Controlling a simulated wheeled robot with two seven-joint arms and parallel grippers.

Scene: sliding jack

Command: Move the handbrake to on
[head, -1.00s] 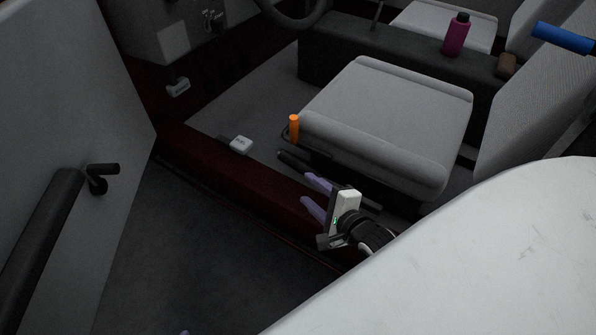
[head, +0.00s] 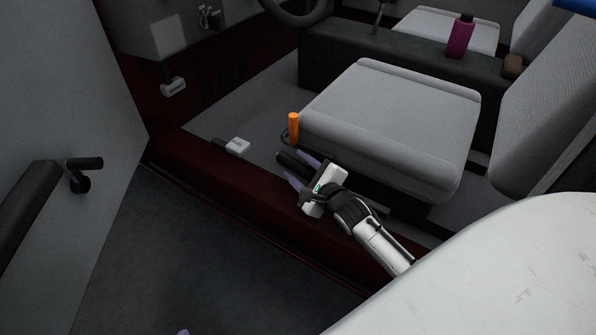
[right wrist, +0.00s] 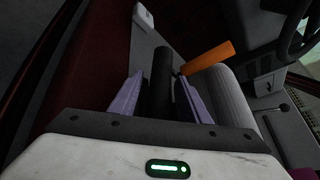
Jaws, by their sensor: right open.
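The handbrake looks to be the black bar-shaped lever (head: 291,160) low between the seat and the red door sill. In the right wrist view the black lever (right wrist: 159,90) lies between the two purple fingers, lengthwise along them. My right gripper (head: 298,169) is open around it, one finger on each side; I cannot tell whether either finger touches it. The right gripper also shows in the right wrist view (right wrist: 160,98). Of my left gripper, only a purple tip (head: 184,332) shows at the bottom edge.
An orange handle (head: 294,127) stands at the seat's (head: 390,125) front corner, close to my right gripper. A white labelled block (head: 237,146) is on the floor by the sill (head: 210,160). The open door (head: 60,90) with its black handle is at left. A magenta bottle (head: 461,36) stands behind the seat.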

